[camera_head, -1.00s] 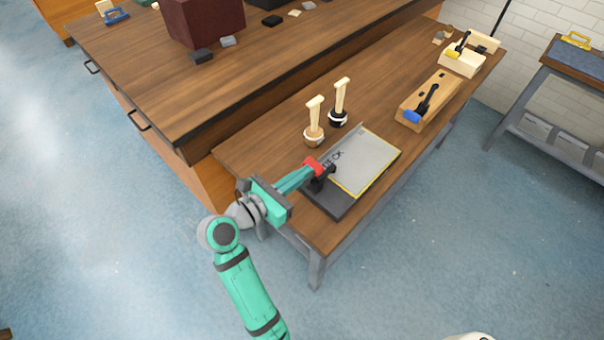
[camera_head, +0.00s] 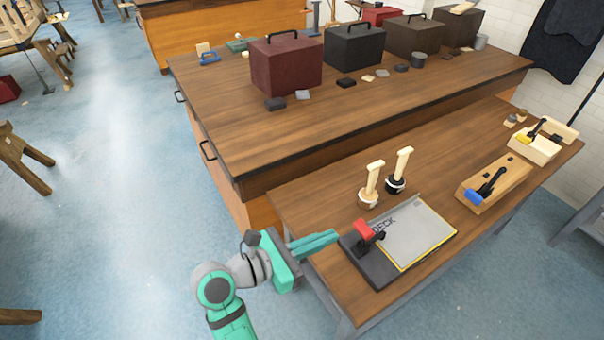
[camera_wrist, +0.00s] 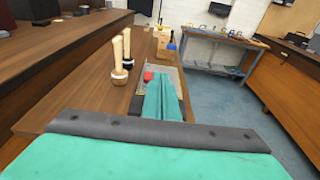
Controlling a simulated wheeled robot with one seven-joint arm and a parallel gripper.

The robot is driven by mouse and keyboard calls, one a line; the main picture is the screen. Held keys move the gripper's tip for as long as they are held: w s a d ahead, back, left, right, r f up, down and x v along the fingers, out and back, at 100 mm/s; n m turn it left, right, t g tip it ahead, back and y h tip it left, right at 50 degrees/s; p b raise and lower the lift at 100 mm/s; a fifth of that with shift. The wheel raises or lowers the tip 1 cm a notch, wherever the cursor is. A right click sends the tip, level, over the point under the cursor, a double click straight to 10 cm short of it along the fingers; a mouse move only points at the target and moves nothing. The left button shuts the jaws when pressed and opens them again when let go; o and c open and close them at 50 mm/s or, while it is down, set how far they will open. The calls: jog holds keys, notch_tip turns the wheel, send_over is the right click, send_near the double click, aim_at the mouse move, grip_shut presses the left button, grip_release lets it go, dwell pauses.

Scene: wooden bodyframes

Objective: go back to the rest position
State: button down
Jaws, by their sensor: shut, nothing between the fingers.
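My gripper (camera_head: 335,238) is green, shut and empty. In the head view it is at the left end of the front bench, just left of a black clamp with a red handle (camera_head: 365,232), with a small gap between them. The clamp sits on a dark base board (camera_head: 372,270) that carries a grey plate (camera_head: 418,235) with yellow edges and partly readable lettering. In the wrist view the shut fingers (camera_wrist: 163,82) point along the bench and hide part of the board. The red handle (camera_wrist: 148,76) shows beside them.
Two wooden-handled tools (camera_head: 371,182) (camera_head: 401,168) stand upright behind the plate. A wooden block with a blue-ended black lever (camera_head: 488,188) lies to the right. The longer bench behind (camera_head: 230,125) holds a maroon case (camera_head: 286,66) and other cases. Open floor (camera_head: 120,200) lies left.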

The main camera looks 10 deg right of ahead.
jog(key=shift+s, duration=0.1)
jog(key=s+a+r+n+t+h, duration=0.1)
jog(key=s+r+n+t+h, duration=0.1)
jog(key=s+n+t, duration=0.45)
jog(key=s+a+r+n+t+h, duration=0.1)
jog(key=s+r+n+t+h, duration=0.2)
jog(key=s+n, duration=0.65)
jog(key=s+a+f+n+y, duration=0.3)
jog(key=f+n+y, duration=0.3)
jog(key=n, duration=0.5)
jog(key=s+a+f+n+y, duration=0.4)
jog(key=f+n+y, duration=0.3)
jog(key=n, duration=0.4)
jog(key=s+a+f+n+y, duration=0.4)
jog(key=f+n+y, duration=0.3)
jog(key=n, duration=0.5)
jog(key=shift+a+f+t, duration=0.25)
jog(key=shift+a+t, duration=0.05)
jog(key=shift+t, duration=0.05)
